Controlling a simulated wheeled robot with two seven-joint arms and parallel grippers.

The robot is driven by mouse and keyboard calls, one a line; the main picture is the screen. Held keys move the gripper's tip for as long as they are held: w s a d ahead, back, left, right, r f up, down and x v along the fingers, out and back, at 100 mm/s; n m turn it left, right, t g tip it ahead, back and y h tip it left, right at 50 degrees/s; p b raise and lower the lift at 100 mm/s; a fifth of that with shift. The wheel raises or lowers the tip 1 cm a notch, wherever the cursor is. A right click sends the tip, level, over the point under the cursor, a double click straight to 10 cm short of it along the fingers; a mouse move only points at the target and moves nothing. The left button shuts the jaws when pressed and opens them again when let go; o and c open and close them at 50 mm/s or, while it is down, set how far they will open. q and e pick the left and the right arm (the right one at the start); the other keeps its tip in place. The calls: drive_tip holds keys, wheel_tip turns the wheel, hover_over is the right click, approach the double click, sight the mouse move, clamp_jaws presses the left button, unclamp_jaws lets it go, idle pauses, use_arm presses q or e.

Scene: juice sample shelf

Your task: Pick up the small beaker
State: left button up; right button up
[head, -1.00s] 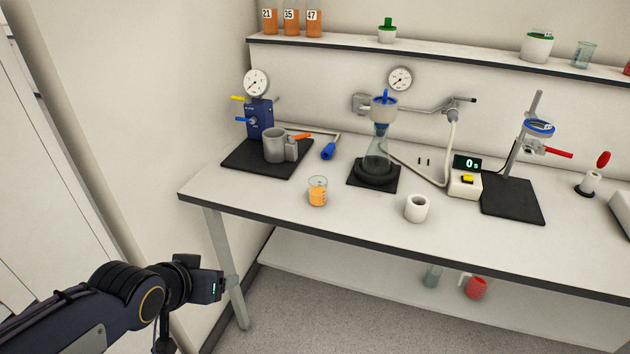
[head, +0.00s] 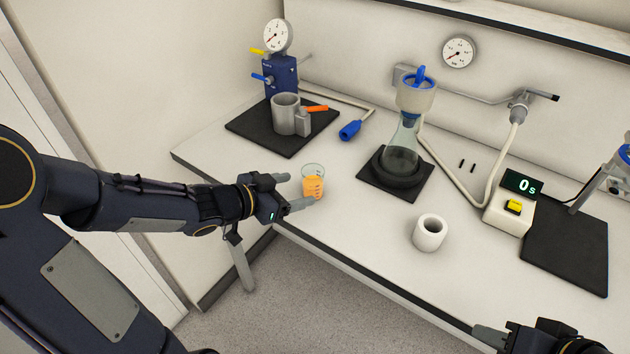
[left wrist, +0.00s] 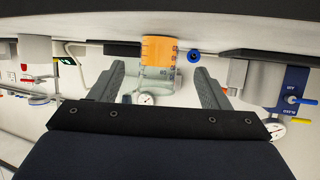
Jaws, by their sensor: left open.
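The small beaker (head: 313,187) is clear glass with orange juice in its lower part and stands upright on the white bench near its front left edge. My left gripper (head: 294,191) is open and level, its fingers pointing at the beaker from the left. In the left wrist view, which is upside down, the beaker (left wrist: 158,50) shows between and beyond the open fingers of the gripper (left wrist: 160,78). I cannot tell whether either finger touches it. My right gripper (head: 490,336) is partly in view at the bottom right, far from the beaker; its opening is not clear.
A grey mug-like vessel (head: 286,113) stands on a black mat behind the beaker, beside a blue pump (head: 281,76). A flask (head: 402,148) with a funnel stands to the right. A white cup (head: 430,232) and a timer box (head: 510,210) are further right. Bench between beaker and cup is clear.

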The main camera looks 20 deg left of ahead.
sight(304, 186)
use_arm(q)
drive_tip(key=x, duration=0.2)
drive_tip(key=b+x, duration=0.1)
drive_tip(key=x, duration=0.3)
drive_tip(key=shift+d+r, duration=0.1)
drive_tip(key=shift+r, duration=0.15)
drive_tip(key=c, duration=1.1)
